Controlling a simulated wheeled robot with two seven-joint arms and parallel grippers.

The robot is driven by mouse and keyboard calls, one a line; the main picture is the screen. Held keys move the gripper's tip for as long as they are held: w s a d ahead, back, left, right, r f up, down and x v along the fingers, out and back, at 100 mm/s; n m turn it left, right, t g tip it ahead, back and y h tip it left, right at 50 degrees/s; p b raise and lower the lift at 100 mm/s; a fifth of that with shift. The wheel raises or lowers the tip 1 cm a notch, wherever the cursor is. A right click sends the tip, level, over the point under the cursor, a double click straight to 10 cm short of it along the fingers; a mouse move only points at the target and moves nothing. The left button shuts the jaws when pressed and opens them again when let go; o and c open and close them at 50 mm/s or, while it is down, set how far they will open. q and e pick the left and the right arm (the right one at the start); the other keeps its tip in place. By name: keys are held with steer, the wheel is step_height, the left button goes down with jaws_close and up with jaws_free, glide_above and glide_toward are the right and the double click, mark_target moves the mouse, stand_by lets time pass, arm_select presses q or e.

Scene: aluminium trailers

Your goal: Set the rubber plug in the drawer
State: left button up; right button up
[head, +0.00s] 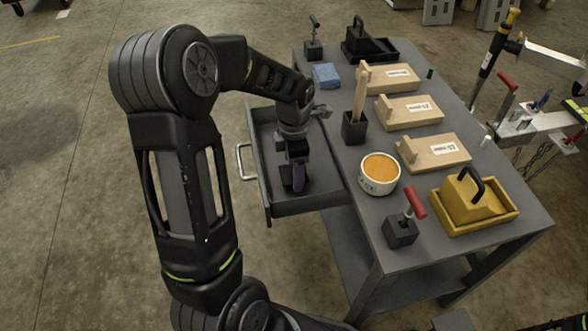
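The drawer (262,150) is pulled out from the left side of the grey workbench, with its metal handle facing left. My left gripper (295,186) points down inside the drawer's outline, near its front part. I cannot pick out the rubber plug with certainty. The arm hides part of the drawer's inside. My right gripper is not in view.
On the workbench (385,235) stand a cup of orange stuff (380,173), a yellow block in a tray (462,202), a red-handled clamp (404,228), several wooden blocks, a dark holder (354,127) and a blue block (326,76). A trailer hitch (535,125) is at right. Left floor is clear.

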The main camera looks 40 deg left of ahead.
arm_select(q)
step_height(320, 180, up, 10)
steer(key=shift+r+p, duration=0.1)
steer(key=shift+p, duration=1.1)
